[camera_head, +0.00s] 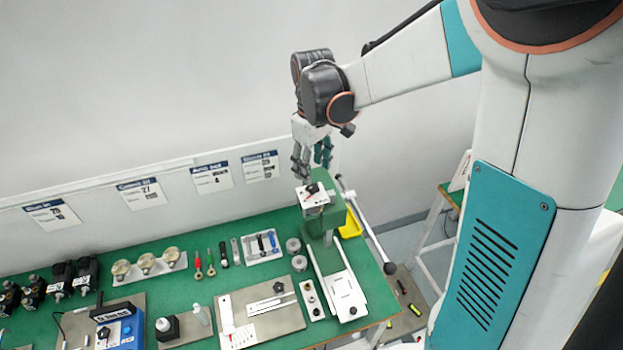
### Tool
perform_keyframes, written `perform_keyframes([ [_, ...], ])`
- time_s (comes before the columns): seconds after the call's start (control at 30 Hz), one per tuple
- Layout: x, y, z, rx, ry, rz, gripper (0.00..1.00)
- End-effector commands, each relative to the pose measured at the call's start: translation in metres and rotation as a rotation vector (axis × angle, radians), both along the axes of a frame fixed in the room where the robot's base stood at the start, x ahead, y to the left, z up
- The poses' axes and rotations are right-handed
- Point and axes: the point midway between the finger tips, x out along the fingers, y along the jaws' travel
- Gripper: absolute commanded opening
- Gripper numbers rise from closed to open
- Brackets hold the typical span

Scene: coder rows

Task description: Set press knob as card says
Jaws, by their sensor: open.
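The green press (326,225) stands at the right end of the green bench. Its white top plate carries a small knob with a red and black part (312,190); its setting is too small to read. My gripper (312,168) is directly above the press head, pointing down, with its fingers open and empty. I cannot tell whether a fingertip touches the knob.
The press lever (365,225) slants down right, ending in a black ball. A yellow bin (351,224) sits behind the press. Air above the bench's left is clear.

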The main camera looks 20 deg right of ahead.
Motion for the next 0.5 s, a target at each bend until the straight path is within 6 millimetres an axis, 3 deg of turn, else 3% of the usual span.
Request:
perform_keyframes([
  [0.2, 0.0, 0.0, -0.038, 0.0, 0.0, 0.0, 0.51],
  [0.5, 0.0, 0.0, -0.058, 0.0, 0.0, 0.0, 0.51],
])
